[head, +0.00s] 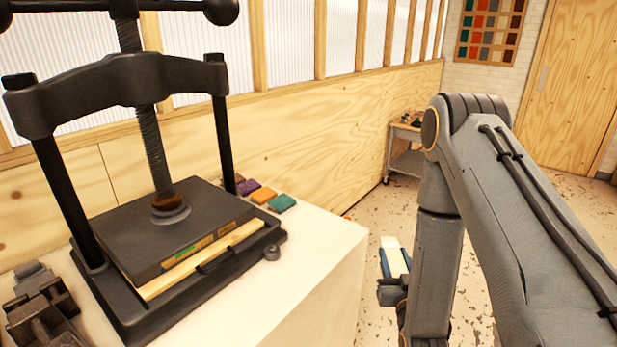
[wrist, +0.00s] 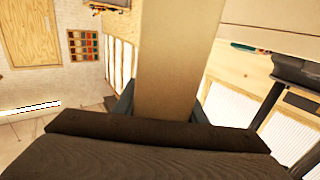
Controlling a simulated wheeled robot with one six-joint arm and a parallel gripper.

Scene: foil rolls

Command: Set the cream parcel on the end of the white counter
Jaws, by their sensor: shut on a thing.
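The cream parcel (head: 394,258) is a pale, long block held between the blue fingers of my gripper (head: 395,262). In the wrist view the parcel (wrist: 180,60) fills the upper middle, with a finger on each side of my gripper (wrist: 160,108). My gripper is shut on it. In the head view the parcel shows to the right of the white counter (head: 300,245), apart from the counter's right end in the picture. Its lower part is hidden by my gripper and arm.
A black screw press (head: 180,235) stands on the counter. Several coloured swatches (head: 282,203) lie near the wall behind it. The counter's right end is bare. A small trolley (head: 405,150) stands by the plywood wall, with speckled floor around it.

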